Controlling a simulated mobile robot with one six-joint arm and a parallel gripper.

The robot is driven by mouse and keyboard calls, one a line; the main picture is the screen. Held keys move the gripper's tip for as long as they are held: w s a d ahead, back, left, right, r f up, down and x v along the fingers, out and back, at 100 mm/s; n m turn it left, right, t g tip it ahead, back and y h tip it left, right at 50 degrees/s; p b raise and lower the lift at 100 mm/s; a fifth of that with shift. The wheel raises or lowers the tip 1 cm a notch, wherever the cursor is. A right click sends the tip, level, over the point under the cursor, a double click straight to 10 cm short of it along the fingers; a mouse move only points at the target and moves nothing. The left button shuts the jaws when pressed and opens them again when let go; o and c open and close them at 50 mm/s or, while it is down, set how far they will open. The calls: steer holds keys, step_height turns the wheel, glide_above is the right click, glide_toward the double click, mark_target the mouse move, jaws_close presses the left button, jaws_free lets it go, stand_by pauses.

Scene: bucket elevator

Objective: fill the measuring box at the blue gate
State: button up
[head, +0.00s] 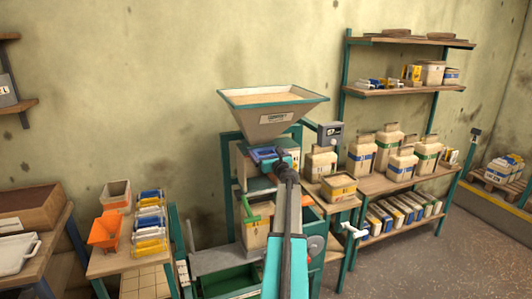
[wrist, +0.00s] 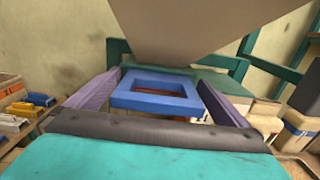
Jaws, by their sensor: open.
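A blue square frame with an open middle, which looks like the blue gate (wrist: 127,97), sits below the hopper between my fingers. In the head view the blue part (head: 263,153) shows at my arm's far end. My gripper (head: 272,158) is open, with a purple finger on each side of the frame in the wrist view (wrist: 157,88). I cannot tell whether the fingers touch it. The hopper (head: 262,118) holds pale grain. I cannot tell which box is the measuring box.
A labelled box (head: 338,187) stands right of the machine. Shelves (head: 405,180) with several containers stand further right. Open floor (head: 420,255) lies at the lower right.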

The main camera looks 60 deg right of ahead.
steer(key=shift+w+d, duration=0.1)
steer(key=shift+w, duration=0.05)
steer(key=c, duration=1.4)
steer(key=shift+v, duration=2.45)
steer(key=o, duration=1.4)
steer(key=b+v, duration=0.3)
steer(key=v, duration=1.1)
steer(key=shift+b, duration=0.3)
steer(key=shift+w, duration=0.1)
